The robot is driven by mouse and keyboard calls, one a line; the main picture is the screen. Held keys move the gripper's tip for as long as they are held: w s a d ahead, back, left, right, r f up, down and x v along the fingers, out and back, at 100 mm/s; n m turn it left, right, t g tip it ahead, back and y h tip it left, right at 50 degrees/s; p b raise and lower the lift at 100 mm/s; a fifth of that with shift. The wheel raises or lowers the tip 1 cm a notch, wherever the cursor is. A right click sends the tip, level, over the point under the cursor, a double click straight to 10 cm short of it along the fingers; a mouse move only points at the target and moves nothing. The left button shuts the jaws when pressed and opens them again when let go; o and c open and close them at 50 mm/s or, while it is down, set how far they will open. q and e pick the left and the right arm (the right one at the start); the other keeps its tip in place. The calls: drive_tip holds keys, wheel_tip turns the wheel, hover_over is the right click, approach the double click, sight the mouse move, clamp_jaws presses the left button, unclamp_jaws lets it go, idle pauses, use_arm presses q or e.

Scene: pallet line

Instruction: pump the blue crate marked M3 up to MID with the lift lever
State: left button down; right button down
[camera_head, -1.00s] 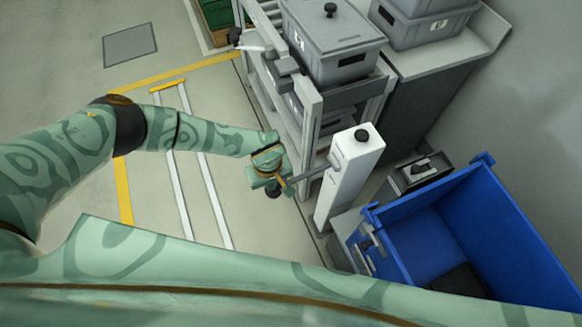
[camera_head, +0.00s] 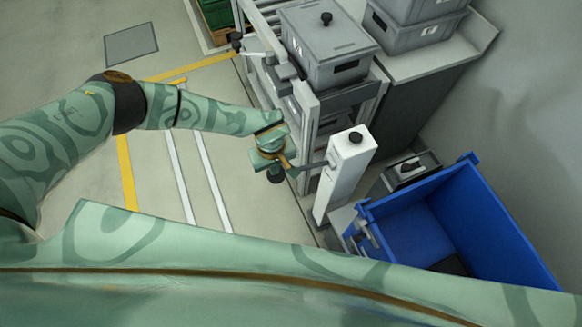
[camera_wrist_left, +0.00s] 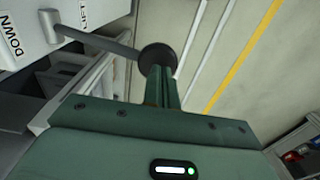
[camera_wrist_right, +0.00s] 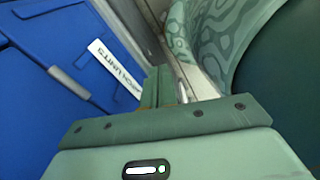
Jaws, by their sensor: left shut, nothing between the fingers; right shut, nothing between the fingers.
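A white post (camera_head: 343,172) stands at centre right with the lift lever (camera_head: 305,168) sticking out of its side. In the left wrist view the lever (camera_wrist_left: 100,40) ends in a dark round knob (camera_wrist_left: 157,57). My left gripper (camera_head: 275,174) is shut and empty at the knob; whether the fingers touch it is unclear. A large open blue crate (camera_head: 505,235) is at lower right; no M3 mark is readable. In the right wrist view, my right gripper (camera_wrist_right: 160,72) is shut and empty near a blue surface with a white label (camera_wrist_right: 115,68).
A grey roller rack (camera_head: 300,100) with a lidded grey crate (camera_head: 325,50) stands behind the post. More grey crates (camera_head: 415,35) sit on a bench. A small dark-grey box (camera_head: 410,170) is behind the blue crate. Open floor with yellow and white lines is at left.

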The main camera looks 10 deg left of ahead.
sight(271, 176)
use_arm(q)
drive_tip(key=shift+f+b, duration=0.75)
drive_tip(key=shift+f, duration=0.2)
drive_tip(key=shift+s+a+f+b, duration=0.2)
drive_tip(key=shift+f+b, duration=0.2)
drive_tip(key=shift+f, duration=0.4)
drive_tip(key=shift+s+a+f+b, duration=0.1)
drive_tip(key=shift+a+f+b, duration=0.1)
drive_tip(key=shift+f+b, duration=0.5)
drive_tip(key=shift+f, duration=0.1)
drive_tip(key=shift+f, duration=0.1)
drive_tip(key=shift+a+f+b, duration=0.1)
drive_tip(key=shift+f+b, duration=0.3)
drive_tip(key=shift+f, duration=0.4)
drive_tip(key=shift+s, duration=0.1)
